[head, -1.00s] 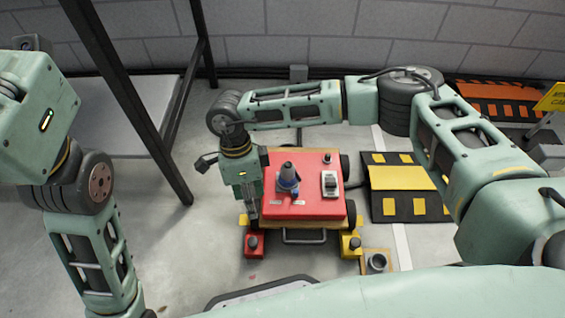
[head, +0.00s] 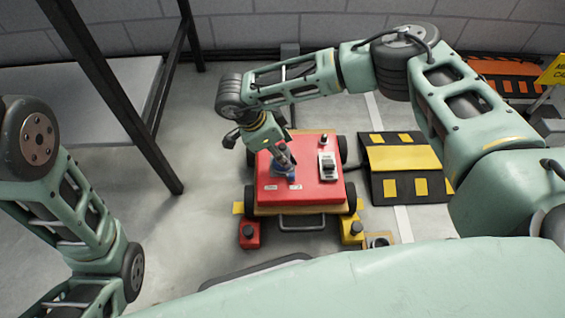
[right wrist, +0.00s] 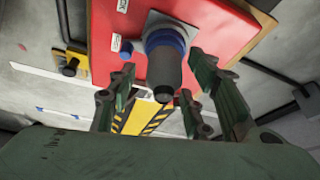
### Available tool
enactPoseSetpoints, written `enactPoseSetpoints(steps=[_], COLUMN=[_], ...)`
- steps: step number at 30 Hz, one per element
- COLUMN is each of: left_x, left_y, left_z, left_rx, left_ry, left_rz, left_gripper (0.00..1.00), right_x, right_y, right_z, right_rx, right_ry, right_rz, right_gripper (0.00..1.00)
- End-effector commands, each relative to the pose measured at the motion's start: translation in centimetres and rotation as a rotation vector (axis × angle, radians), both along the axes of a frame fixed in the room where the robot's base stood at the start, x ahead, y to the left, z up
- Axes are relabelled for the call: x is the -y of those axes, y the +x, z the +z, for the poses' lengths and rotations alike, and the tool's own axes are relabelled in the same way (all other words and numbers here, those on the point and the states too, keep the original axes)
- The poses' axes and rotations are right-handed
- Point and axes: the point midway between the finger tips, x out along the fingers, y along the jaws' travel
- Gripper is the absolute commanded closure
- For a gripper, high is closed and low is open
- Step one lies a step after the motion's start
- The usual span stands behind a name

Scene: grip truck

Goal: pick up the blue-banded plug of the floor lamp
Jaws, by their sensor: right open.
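The blue-banded plug (right wrist: 163,68) is a dark cylinder with a blue ring. In the right wrist view it stands on a grey square plate on the red top of a small cart. In the head view its blue part (head: 289,172) shows beneath my right gripper (head: 280,156), which hides most of the plug. My right gripper is open and tilted, with the plug between its fingers in the right wrist view. I cannot tell whether the fingers touch it. My left arm is at the left edge of the head view; its gripper is out of view.
A yellow-black ramp (head: 403,158) lies to the right.

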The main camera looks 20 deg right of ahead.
Motion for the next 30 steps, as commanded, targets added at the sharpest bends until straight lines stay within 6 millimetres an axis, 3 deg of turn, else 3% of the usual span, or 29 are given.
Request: enactPoseSetpoints(steps=[8, 24, 30], left_x=[0.03, 0.05, 0.06], left_y=[-0.23, -0.18, -0.17], left_z=[0.12, 0.08, 0.08], left_rx=[0.005, 0.005, 0.005], left_ry=[0.0, 0.002, 0.002], left_rz=[0.001, 0.0, 0.0], left_gripper=[1.0, 1.0, 1.0], right_x=[0.14, 0.13, 0.14], right_y=[0.0, -0.05, -0.06], right_z=[-0.25, -0.29, -0.31], right_rx=[0.0, -0.001, -0.002], right_ry=[0.001, 0.0, 0.0], right_rz=[0.0, 0.0, -0.001], right_gripper=[0.54, 1.0, 1.0])
